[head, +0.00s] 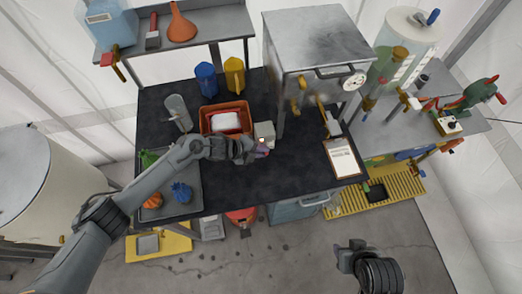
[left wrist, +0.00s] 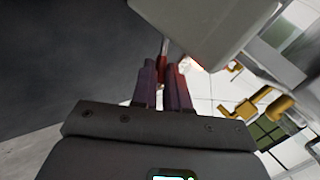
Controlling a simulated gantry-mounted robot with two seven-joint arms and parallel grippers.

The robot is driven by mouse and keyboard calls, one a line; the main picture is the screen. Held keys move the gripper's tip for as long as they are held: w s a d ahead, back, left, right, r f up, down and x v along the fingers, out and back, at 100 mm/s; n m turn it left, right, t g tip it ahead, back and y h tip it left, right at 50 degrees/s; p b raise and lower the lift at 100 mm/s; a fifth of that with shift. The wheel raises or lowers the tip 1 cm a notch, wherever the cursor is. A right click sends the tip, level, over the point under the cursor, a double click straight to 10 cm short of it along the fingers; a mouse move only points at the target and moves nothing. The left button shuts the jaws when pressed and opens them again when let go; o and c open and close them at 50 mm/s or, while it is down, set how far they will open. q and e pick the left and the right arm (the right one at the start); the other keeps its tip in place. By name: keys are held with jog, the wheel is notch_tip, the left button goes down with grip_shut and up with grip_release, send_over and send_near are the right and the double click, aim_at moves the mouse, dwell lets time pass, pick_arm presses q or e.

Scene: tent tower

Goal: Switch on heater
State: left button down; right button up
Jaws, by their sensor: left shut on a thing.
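A small pale box (head: 265,131) stands on the dark table beside the large metal cabinet (head: 318,45), which has a round dial (head: 355,81). I cannot tell for sure which is the heater. My left gripper (head: 261,149) is at the front of the pale box, its fingers close together on a small red lever. In the left wrist view the fingers (left wrist: 163,84) point at the red lever (left wrist: 164,66), beside a large pale box corner (left wrist: 205,25). The fingers hide part of the lever. My right gripper (head: 346,252) hangs over the floor, far from the table.
An orange bin (head: 226,107) with a white item stands behind my left wrist. Blue (head: 206,80) and yellow (head: 235,76) jugs stand behind it. A clipboard (head: 343,158) lies at the right table edge. A grey tray (head: 182,207) holds orange and blue items.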

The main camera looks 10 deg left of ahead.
pick_arm(q)
jog(key=c, duration=1.4)
grip_release()
jog(key=v, duration=1.1)
jog(key=shift+f, duration=0.15)
